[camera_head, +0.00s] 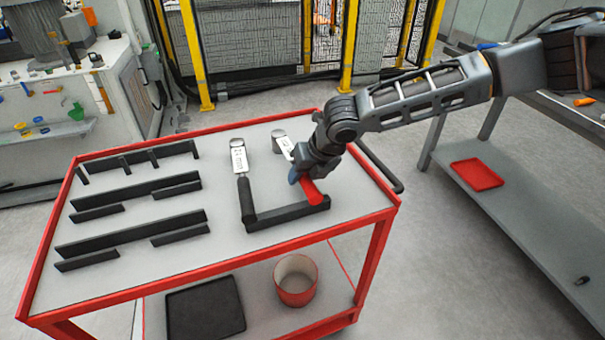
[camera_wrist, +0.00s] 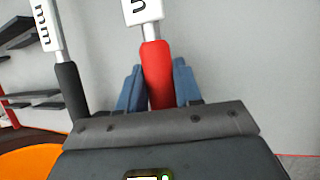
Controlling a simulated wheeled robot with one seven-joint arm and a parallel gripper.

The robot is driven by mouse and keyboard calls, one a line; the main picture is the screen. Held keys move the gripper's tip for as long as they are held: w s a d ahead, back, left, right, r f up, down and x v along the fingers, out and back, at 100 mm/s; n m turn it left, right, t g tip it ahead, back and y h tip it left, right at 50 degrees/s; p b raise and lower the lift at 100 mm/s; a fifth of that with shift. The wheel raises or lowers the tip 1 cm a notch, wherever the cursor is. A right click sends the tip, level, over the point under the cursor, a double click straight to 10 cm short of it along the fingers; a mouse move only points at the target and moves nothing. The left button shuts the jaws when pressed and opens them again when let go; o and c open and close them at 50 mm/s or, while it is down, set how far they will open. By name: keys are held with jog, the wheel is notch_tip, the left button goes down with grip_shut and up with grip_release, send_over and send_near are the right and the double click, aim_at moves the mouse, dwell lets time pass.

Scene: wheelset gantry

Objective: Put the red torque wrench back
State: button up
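The red torque wrench has a red handle (camera_head: 312,192) and a light head with a white label (camera_head: 286,148). It is at the right of a black angled holder (camera_head: 290,212) on the cart top. Its handle end is at the holder's front bar; I cannot tell whether it rests there. My gripper (camera_head: 303,176) is over the handle. In the wrist view the blue fingers of my gripper (camera_wrist: 158,85) lie close against both sides of the red handle (camera_wrist: 157,75), with no clear gap. The label is cut off there.
A black-handled wrench (camera_head: 245,200) marked in mm stands left of the red one. It also shows in the wrist view (camera_wrist: 70,90). Several black rails (camera_head: 130,228) fill the left of the red-edged cart (camera_head: 215,290). A grey bench (camera_head: 530,210) with a red tray (camera_head: 477,174) stands right.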

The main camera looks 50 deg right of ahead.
jog(key=o, duration=0.5)
jog(key=shift+o, duration=0.2)
